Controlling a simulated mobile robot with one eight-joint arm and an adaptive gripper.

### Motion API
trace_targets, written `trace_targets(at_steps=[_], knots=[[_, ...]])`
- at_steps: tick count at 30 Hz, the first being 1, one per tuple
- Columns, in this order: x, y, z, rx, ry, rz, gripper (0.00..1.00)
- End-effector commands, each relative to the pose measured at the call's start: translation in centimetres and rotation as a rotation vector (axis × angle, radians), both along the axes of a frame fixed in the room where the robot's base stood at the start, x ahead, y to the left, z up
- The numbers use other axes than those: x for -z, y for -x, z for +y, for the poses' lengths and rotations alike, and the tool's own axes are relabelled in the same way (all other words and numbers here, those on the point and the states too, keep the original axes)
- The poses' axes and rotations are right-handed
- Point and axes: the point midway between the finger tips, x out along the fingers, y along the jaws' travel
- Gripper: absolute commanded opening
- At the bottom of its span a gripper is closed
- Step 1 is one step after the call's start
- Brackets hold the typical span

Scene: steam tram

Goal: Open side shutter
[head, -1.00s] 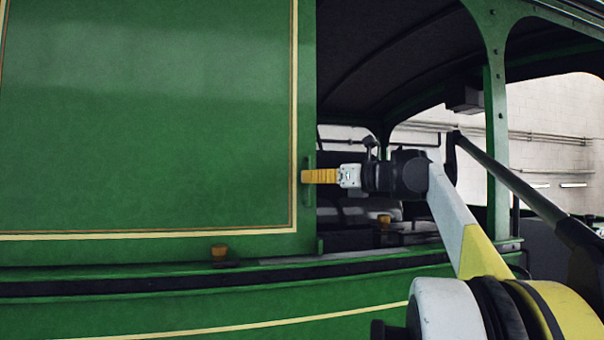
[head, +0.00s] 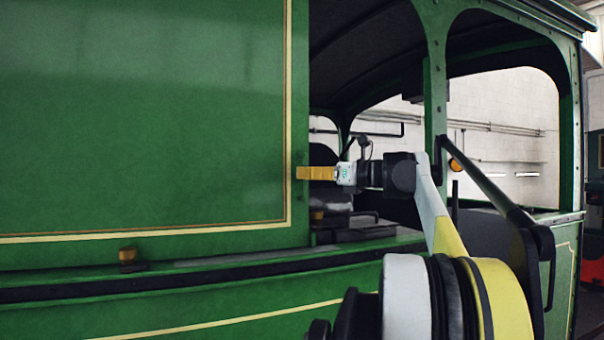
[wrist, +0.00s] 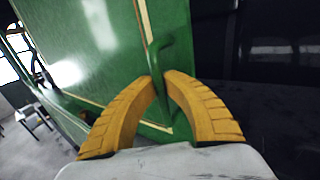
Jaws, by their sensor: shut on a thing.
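The side shutter (head: 150,130) is a large green panel with cream and orange lining. It fills the left of the head view and stands upright. It also shows in the wrist view (wrist: 100,50), with a green handle (wrist: 158,50) along its edge. My gripper (head: 303,173) has orange fingers and reaches the shutter's right edge from the right. In the wrist view my gripper (wrist: 158,82) has its two fingertips closed around the lower part of the handle. In the head view the fingers hide most of the handle.
An open window gap lies right of the shutter, with a dark cab inside. A green post (head: 435,90) stands beyond my gripper. A dark sill (head: 200,277) runs below the shutter, with a small brass-coloured knob (head: 128,258) on it.

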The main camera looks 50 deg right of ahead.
Motion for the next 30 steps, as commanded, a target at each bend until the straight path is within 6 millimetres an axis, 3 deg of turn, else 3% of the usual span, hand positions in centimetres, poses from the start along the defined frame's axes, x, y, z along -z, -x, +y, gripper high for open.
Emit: trace_targets(at_steps=[7, 9, 10, 21, 25, 30], knots=[[0.0, 0.0, 0.0, -0.001, 0.0, 0.0, 0.0], [0.0, 0.0, 0.0, -0.001, 0.0, 0.0, 0.3], [0.0, 0.0, 0.0, -0.001, 0.0, 0.0, 0.34], [0.0, 0.6, 0.0, 0.001, 0.0, 0.0, 0.34], [0.0, 2.6, -0.1, 0.003, 0.0, 0.0, 0.34], [0.0, 6.6, -0.3, 0.004, 0.0, 0.0, 0.34]])
